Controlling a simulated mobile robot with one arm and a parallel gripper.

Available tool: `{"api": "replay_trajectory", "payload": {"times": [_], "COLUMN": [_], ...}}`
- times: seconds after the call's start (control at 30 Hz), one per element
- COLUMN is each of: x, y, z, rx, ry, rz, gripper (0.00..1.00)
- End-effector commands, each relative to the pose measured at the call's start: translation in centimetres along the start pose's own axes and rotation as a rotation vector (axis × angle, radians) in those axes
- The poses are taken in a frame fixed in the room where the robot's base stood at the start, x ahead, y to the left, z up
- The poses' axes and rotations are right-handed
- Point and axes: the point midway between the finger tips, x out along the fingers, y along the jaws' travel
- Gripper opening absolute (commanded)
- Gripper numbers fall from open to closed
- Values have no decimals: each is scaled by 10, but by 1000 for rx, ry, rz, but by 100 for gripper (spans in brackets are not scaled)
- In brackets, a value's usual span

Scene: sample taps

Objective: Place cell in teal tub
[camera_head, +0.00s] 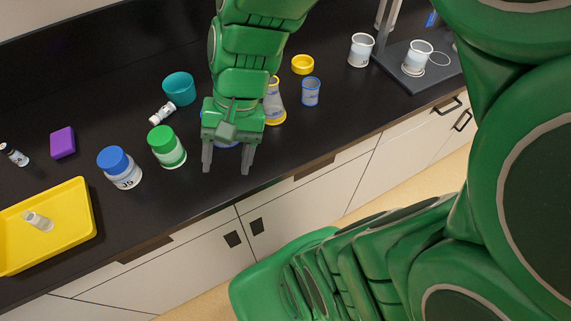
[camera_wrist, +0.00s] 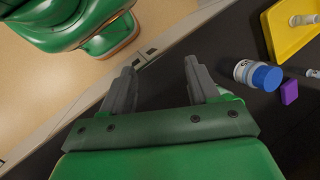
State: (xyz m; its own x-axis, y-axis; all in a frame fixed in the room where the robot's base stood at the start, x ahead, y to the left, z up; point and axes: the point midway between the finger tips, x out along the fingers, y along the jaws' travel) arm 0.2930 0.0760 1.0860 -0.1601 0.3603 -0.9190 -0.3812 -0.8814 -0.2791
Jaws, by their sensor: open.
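The teal tub (camera_head: 179,97) stands on the black counter, left of my arm. Which item is the cell is not certain. A small pale, clear piece (camera_head: 37,221) lies in the yellow tray (camera_head: 85,222); it also shows in the wrist view (camera_wrist: 304,19). A small white tube with a dark band (camera_head: 161,113) lies beside the tub, and a similar one (camera_head: 14,155) is at the far left. My gripper (camera_head: 227,164) is open and empty, pointing down near the counter's front edge, right of the tub. Its two fingers also show apart in the wrist view (camera_wrist: 160,72).
A blue-lidded jar (camera_head: 120,168) and a green-lidded jar (camera_head: 167,147) stand between my gripper and the tray. A purple block (camera_head: 62,142) is behind. Right are a yellow-banded flask (camera_head: 275,108), blue cup (camera_head: 311,92), yellow ring (camera_head: 303,64) and beakers (camera_head: 361,51). A blue item under my gripper is mostly hidden.

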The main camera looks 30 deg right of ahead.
Motion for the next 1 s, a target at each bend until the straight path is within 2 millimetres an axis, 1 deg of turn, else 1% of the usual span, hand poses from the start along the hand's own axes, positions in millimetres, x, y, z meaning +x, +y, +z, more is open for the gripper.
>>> {"api": "replay_trajectory", "payload": {"times": [0.03,0.1,0.2,0.3,0.4,0.57,1.0], "x": [-2,-5,-10,-18,-23,-26,-26], "y": [11,28,52,71,84,93,93], "z": [9,19,31,38,42,46,46], "rx": [-50,-117,-202,-264,-304,-331,-331], "ry": [15,31,49,70,79,85,82], "rz": [47,115,207,281,333,365,365], "gripper": [60,60,60,60,60,60,60]}}
